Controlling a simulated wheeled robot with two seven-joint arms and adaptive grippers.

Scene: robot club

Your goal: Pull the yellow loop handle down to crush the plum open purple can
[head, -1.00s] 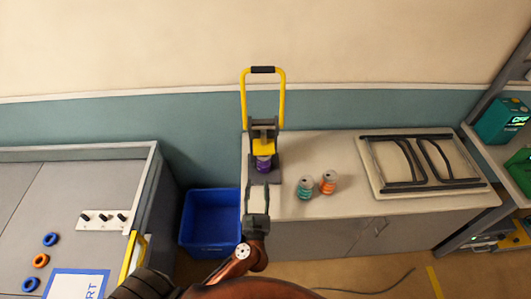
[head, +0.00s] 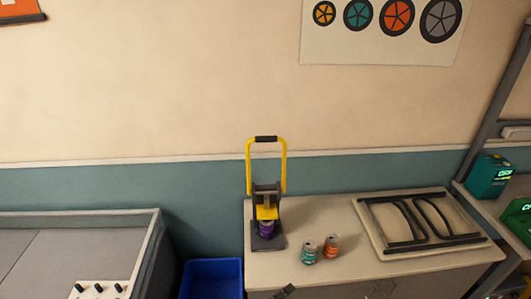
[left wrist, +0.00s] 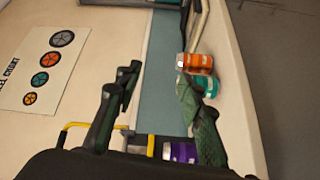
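The yellow loop handle (head: 284,172) stands upright above the can crusher (head: 266,189), with a black grip on top. It also shows in the left wrist view (left wrist: 66,132). The purple can (head: 266,229) sits upright in the crusher below the yellow block. Part of the can shows low in the left wrist view (left wrist: 183,152). Only a dark tip of my left gripper (head: 287,291) shows at the bottom edge of the head view, in front of the bench and apart from the handle. In the left wrist view its fingers (left wrist: 158,105) are spread and empty. My right gripper is out of view.
A teal can (head: 309,252) and an orange can (head: 332,245) stand on the bench (head: 345,215) right of the crusher. A board with dark bars (head: 375,240) lies farther right. A blue bin (head: 212,279) stands left of the bench.

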